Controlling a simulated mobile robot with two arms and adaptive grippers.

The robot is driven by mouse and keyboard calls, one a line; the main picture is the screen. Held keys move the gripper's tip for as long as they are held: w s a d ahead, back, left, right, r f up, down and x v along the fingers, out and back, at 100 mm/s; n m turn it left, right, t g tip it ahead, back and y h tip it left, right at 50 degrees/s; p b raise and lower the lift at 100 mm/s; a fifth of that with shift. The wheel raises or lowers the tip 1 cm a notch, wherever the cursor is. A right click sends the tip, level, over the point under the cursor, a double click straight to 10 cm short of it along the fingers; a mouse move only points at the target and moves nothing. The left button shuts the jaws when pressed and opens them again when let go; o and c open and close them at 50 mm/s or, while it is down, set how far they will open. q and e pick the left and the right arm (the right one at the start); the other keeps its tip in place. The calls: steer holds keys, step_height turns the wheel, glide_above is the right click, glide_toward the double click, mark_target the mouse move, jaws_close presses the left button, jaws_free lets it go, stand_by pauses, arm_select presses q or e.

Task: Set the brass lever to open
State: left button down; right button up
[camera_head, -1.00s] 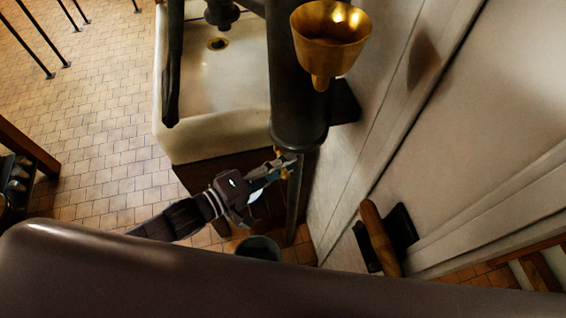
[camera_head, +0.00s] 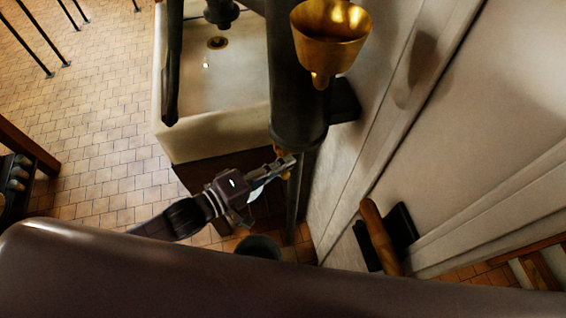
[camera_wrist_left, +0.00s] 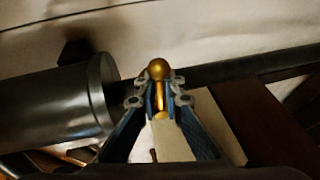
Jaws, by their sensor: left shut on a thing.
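The brass lever (camera_wrist_left: 158,72) shows in the left wrist view as a rod with a round brass knob, between my left fingers. My left gripper (camera_head: 284,162) is shut on it, beside the lower end of the dark pump column. In the left wrist view the fingertips (camera_wrist_left: 159,92) sit on both sides of the rod, just below the knob. In the head view the gripper hides most of the lever. My right gripper is in neither view.
A dark pump column (camera_head: 297,115) with a brass funnel (camera_head: 330,38) stands beside a white sink (camera_head: 225,125). A bucket (camera_head: 258,247) stands below the gripper. A wooden handle (camera_head: 379,238) is on the wall at right. Tiled floor at left is open.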

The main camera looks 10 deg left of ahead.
arm_select(q)
steer(key=f+m+b, duration=0.1)
steer(key=b, duration=0.1)
steer(key=f+m+t+b, duration=0.1)
steer(key=m, duration=0.1)
steer(key=f+m+t+h+b, duration=0.1)
steer(key=m+b, duration=0.1)
steer(key=shift+w+a+b, duration=0.2)
steer(key=shift+w+b, duration=0.15)
steer(key=shift+w+m+h+b, duration=0.1)
steer(key=shift+m+h+b, duration=0.2)
steer(key=shift+m+b, duration=0.1)
steer(key=c, duration=2)
jaws_free()
steer(key=shift+a, duration=0.2)
steer(key=v, duration=1.2)
steer(key=shift+d+f, duration=0.1)
steer(key=shift+d, duration=0.05)
